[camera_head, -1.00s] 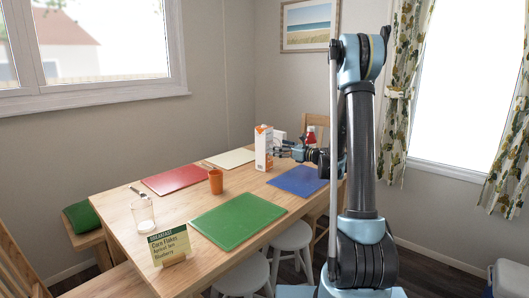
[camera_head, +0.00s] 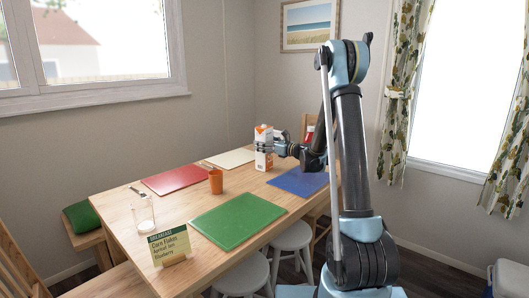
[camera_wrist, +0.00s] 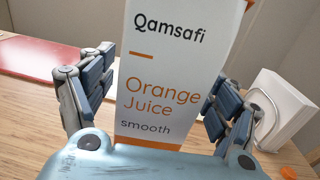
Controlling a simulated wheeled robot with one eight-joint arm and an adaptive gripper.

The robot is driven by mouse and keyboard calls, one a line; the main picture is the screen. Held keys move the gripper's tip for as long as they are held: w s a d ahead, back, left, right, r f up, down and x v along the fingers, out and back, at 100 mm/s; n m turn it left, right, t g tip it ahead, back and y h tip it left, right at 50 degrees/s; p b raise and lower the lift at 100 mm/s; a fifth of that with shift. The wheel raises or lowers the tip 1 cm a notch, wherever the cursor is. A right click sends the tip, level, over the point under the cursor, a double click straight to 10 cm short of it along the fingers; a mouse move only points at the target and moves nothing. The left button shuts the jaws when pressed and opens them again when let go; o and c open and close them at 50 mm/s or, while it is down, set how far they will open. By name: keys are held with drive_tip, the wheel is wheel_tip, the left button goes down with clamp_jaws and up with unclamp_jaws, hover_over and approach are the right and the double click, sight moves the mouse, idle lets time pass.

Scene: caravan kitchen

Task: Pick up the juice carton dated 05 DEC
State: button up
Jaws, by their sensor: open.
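A tall white and orange juice carton (camera_head: 264,153) stands upright near the far right part of the table. In the wrist view the carton (camera_wrist: 165,75) fills the middle and reads "Qamsafi Orange Juice smooth"; no date shows on this face. My gripper (camera_head: 262,147) is at the carton. In the wrist view my gripper's fingers (camera_wrist: 158,95) are open, one on each side of the carton. The left finger is apart from it; the right finger lies close to its edge, and I cannot tell if it touches.
A white box-shaped object (camera_wrist: 284,108) stands to the right behind the carton. The table (camera_head: 120,205) holds red (camera_head: 176,180), green (camera_head: 237,219), blue (camera_head: 298,181) and cream (camera_head: 231,158) mats, an orange cup (camera_head: 215,181), a glass (camera_head: 142,215) and a breakfast sign (camera_head: 171,246).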

drive_tip(key=c, duration=1.4)
